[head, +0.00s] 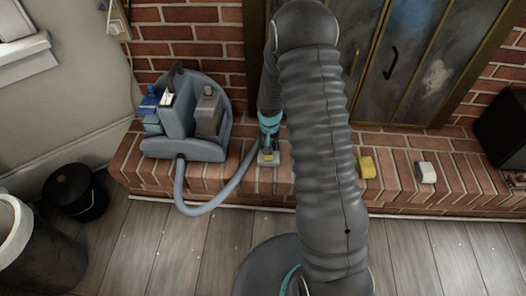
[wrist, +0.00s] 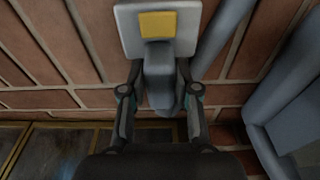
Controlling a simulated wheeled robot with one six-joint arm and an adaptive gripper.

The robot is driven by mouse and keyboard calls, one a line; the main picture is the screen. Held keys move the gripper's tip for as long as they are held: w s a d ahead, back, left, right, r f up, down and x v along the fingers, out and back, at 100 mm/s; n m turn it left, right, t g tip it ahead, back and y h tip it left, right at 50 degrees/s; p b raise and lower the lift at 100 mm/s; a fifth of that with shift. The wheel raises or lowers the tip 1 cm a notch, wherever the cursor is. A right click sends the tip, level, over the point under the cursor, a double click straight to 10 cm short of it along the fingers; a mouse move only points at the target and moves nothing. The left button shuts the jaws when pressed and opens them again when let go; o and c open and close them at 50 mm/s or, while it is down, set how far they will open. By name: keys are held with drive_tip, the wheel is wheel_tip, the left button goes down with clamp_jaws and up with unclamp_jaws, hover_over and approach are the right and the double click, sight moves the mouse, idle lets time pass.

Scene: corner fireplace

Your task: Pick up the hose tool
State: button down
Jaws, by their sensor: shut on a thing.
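The hose tool (head: 268,158) is a small grey nozzle with a pale square head and a yellow patch. It is on or just above the brick hearth; I cannot tell if it touches. A blue-grey hose (head: 212,206) runs beside it to the blue-grey cleaning machine (head: 182,147) on its left. My gripper (head: 269,133) comes down over the tool from the fireplace side. In the wrist view the grey tool body (wrist: 158,72) lies between the two fingers of my gripper (wrist: 159,68), which are shut on it.
The brick hearth (head: 308,190) also bears a yellow block (head: 367,167) and a white block (head: 426,173) to the right. A black box (head: 505,128) is at the far right. A black bucket (head: 76,193) and a grey bin (head: 38,258) stand at the left.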

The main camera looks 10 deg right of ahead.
drive_tip(key=shift+r, duration=0.1)
drive_tip(key=shift+r, duration=0.55)
wheel_tip(320, 180, up, 3)
drive_tip(key=shift+w, duration=0.1)
drive_tip(key=s+d+r, duration=0.6)
drive_tip(key=d, duration=0.3)
drive_tip(key=shift+s+d+r, duration=0.3)
drive_tip(key=shift+d+r, duration=0.05)
drive_tip(key=shift+d, duration=0.05)
